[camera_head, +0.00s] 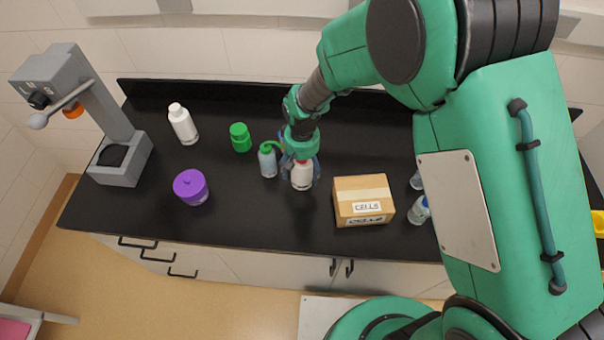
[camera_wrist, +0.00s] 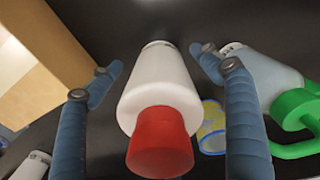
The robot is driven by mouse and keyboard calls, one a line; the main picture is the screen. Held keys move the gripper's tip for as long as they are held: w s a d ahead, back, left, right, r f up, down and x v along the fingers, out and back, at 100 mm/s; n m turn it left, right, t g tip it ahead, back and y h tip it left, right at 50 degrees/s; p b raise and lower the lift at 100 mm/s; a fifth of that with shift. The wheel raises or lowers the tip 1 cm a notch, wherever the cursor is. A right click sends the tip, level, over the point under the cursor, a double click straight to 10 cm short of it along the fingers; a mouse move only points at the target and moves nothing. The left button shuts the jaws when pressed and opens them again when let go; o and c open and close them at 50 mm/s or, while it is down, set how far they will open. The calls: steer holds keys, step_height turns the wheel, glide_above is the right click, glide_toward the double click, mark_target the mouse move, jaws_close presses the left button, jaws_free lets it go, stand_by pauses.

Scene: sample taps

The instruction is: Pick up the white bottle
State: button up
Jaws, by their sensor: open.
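A white bottle with a red cap (camera_head: 301,179) stands on the black bench, partly hidden by my gripper (camera_head: 300,167). In the wrist view this bottle (camera_wrist: 160,85) lies between my two blue fingers (camera_wrist: 157,75), cap toward the camera. The fingers are spread on either side of it, with a gap visible at each side; my gripper is open. Another white bottle, with a white cap (camera_head: 183,125), stands at the back left of the bench, well away from my gripper.
A grey wash bottle with green top (camera_head: 268,162) stands close left of my gripper. A cardboard box (camera_head: 363,201) is to the right. A green jar (camera_head: 240,138), purple pot (camera_head: 191,188) and grey microscope-like device (camera_head: 118,160) stand left. A blue-yellow item (camera_wrist: 212,127) shows beside the bottle.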

mark_target(302, 164)
steer(key=shift+c, duration=0.5)
steer(key=c, duration=1.5)
steer(key=shift+r, duration=0.1)
steer(key=shift+r, duration=0.85)
steer(key=shift+s+d+r, duration=0.1)
steer(key=shift+s+r, duration=0.1)
steer(key=shift+r, duration=0.7)
steer(key=s+d, duration=0.3)
steer(key=s, duration=0.4)
steer(key=s+d+r, duration=0.1)
steer(key=s+d, duration=0.2)
steer(key=s, duration=0.4)
steer(key=shift+d+r+p, duration=0.15)
steer(key=shift+d+p, duration=0.15)
steer(key=shift+p, duration=0.1)
